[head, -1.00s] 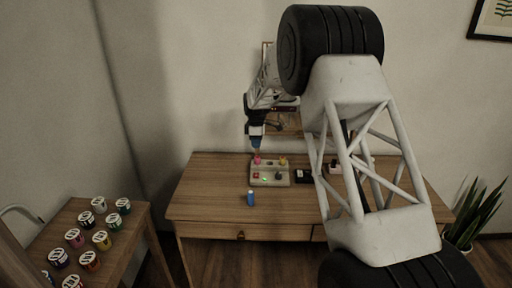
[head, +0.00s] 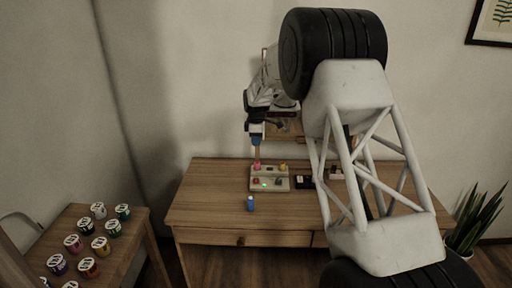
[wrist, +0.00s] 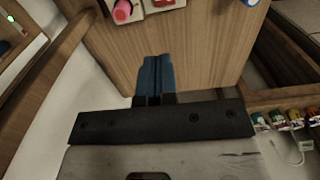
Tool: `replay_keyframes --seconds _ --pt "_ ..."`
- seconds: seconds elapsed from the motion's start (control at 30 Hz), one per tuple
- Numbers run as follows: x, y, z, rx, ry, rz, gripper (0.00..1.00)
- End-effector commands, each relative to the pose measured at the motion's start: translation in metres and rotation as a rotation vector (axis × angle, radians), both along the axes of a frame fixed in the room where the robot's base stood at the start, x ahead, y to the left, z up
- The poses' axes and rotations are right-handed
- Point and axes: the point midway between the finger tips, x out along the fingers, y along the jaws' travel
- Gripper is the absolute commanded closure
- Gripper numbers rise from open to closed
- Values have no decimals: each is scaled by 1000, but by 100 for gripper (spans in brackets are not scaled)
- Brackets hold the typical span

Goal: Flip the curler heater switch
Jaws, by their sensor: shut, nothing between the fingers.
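The curler heater (head: 270,187) is a pale box on the desk with a pink piece (head: 257,167) and a yellow piece (head: 283,167) at its back. A small red part (head: 255,182), a lit green spot (head: 264,185) and a dark grey part (head: 278,181) show nearer its front. I cannot tell which part is the switch. My gripper (head: 257,147) points down above the heater's back left, near the pink piece. In the wrist view its blue fingers (wrist: 154,72) are together and empty. The heater's edge and pink piece (wrist: 123,12) show at the top there.
A blue bottle-like object (head: 250,204) stands in front of the heater on the wooden desk (head: 205,208). A black item (head: 306,182) lies to the right. A side table (head: 125,235) holds several jars. Bare desk lies left of the heater.

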Motion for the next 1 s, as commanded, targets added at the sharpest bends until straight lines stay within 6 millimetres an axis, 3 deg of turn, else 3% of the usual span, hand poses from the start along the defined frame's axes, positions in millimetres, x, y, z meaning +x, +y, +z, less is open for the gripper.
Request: replay_keyframes --seconds 0.4,0.6,1.0 --pt "10 0 70 0 -1 0 100" --pt "14 0 94 0 -1 0 100" --pt "15 0 106 0 1 0 100"
